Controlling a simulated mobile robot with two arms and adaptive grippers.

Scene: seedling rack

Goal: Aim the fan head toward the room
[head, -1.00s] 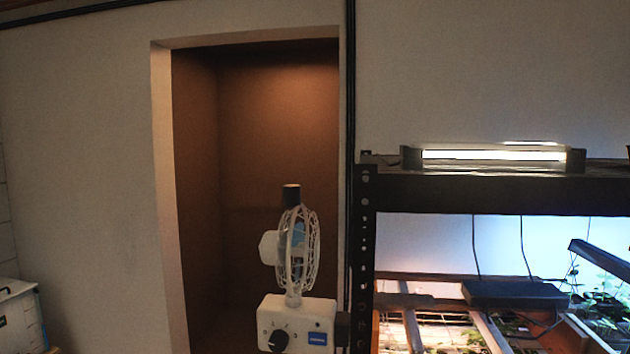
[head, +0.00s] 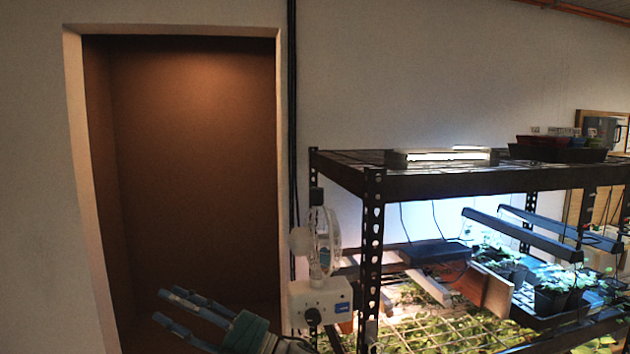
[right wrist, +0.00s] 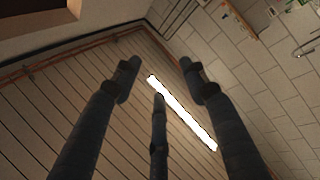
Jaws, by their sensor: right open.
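The small caged fan head (head: 324,242) shows in the head view, upright on a white control box (head: 320,302) with a dark knob. It is seen nearly edge-on, with its white motor housing on the left and its cage facing right, toward the rack. A dark cap stands on top of it. My right gripper (head: 170,308) is at the bottom of the head view, left of and below the fan, apart from it. Its fingers are spread and empty. The right wrist view also shows the open fingers (right wrist: 160,80) with nothing between them. My left gripper is not in view.
The black metal rack (head: 372,240) stands right of the fan, its post close beside the control box. Seedlings (head: 440,330) and lamps fill its shelves. A brown doorway recess (head: 195,180) is open on the left. The wrist camera faces the ceiling and a bright lamp (right wrist: 182,112).

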